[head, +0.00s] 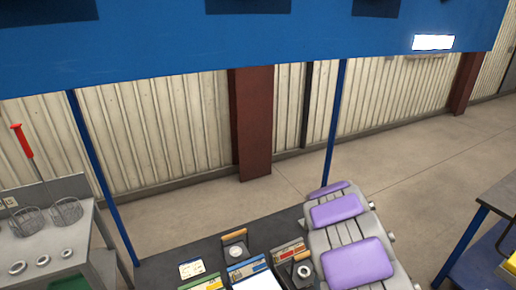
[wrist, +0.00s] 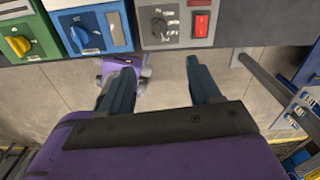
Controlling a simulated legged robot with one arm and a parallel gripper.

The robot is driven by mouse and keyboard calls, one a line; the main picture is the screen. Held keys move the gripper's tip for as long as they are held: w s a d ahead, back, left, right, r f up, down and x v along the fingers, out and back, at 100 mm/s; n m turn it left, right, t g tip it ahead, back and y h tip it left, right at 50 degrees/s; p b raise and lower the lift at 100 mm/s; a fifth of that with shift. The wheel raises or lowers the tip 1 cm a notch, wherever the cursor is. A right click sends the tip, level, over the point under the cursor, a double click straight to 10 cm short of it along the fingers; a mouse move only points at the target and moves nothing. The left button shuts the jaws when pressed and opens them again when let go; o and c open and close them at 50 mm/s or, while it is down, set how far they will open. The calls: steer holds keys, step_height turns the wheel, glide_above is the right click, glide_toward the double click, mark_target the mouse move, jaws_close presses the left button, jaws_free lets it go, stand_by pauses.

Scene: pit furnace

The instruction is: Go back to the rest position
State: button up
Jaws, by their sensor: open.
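My gripper (wrist: 158,84) shows in the wrist view, with its two dark fingers spread apart and nothing between them. It is in front of and below a control panel (wrist: 147,42), and the fingertips look clear of it. The panel carries a yellow knob (wrist: 19,45), a blue knob (wrist: 84,34), a grey knob (wrist: 161,30) and a red switch (wrist: 201,24). In the head view my purple-padded grey arm extends at the lower right beside the panel desk (head: 222,248). My gripper is not visible there.
A grey bench (head: 60,250) at the left holds wire baskets (head: 67,211), a red-handled tool (head: 21,140) and several metal rings (head: 43,260). Another table (head: 490,205) stands at the right edge. Blue posts (head: 334,125) rise behind the desk. Open floor (head: 420,165) lies beyond.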

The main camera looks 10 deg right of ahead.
steer(key=s+a+r+n, duration=0.4)
steer(key=s+r+n, duration=0.3)
steer(key=r, duration=0.2)
steer(key=s+a+r+n, duration=0.5)
steer(key=s+r+n, duration=0.2)
steer(key=r+n, duration=0.1)
steer(key=s+a+r+n+g, duration=0.1)
steer(key=s+a+r+n, duration=0.1)
steer(key=s+n, duration=0.6)
steer(key=s+a+r+n, duration=0.3)
steer(key=s+n, duration=0.4)
steer(key=s, duration=0.3)
steer(key=shift+r+n+g+b, duration=0.2)
steer(key=shift+n+g+b, duration=0.2)
